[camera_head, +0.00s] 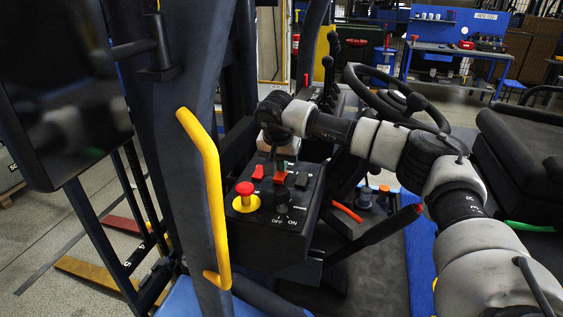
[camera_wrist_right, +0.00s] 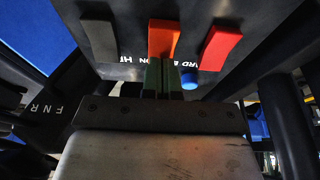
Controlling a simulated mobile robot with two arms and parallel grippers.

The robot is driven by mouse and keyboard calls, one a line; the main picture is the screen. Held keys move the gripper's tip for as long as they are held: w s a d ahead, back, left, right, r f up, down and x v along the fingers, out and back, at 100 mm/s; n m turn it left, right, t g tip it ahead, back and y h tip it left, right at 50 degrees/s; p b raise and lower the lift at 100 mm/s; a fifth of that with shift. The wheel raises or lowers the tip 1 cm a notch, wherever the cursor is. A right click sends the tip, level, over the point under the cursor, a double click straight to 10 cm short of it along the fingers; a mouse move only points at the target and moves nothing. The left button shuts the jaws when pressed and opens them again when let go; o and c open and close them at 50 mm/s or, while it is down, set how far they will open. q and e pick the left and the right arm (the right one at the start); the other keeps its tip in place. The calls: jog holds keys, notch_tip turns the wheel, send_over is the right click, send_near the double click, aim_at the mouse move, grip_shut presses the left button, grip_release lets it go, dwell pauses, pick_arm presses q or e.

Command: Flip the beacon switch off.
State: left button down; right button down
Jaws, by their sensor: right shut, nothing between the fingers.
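The beacon switch is the orange rocker (camera_wrist_right: 164,38), the middle one in a row on the black control box (camera_head: 262,228). In the head view it shows as a small red-orange tab (camera_head: 281,177). My right gripper (camera_head: 282,163) is shut and empty, over the switch row; its green fingertips (camera_wrist_right: 163,76) are right at the near end of the orange rocker. I cannot tell whether they touch it. The lettering under the rockers is partly hidden by the fingers. My left gripper is not in view.
A red rocker (camera_wrist_right: 219,47) and a grey rocker (camera_wrist_right: 99,40) flank the orange one. A red mushroom button (camera_head: 245,189) on a yellow base and a dark OFF/ON knob (camera_head: 282,209) are on the same box. A yellow grab bar (camera_head: 212,190) stands left; a steering wheel (camera_head: 395,95) is behind.

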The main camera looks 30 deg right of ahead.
jog(key=shift+f+g+y+p, duration=0.15)
jog(key=shift+g+y+p, duration=0.15)
jog(key=shift+y+p, duration=0.1)
jog(key=shift+d+f, duration=0.1)
jog(key=shift+f, duration=0.15)
jog(key=shift+s, duration=0.1)
jog(key=shift+f, duration=0.1)
jog(key=shift+s+a, duration=0.15)
jog(key=shift+a, duration=0.05)
jog(key=shift+s+a, duration=0.25)
jog(key=shift+a, duration=0.1)
jog(key=shift+r, duration=0.2)
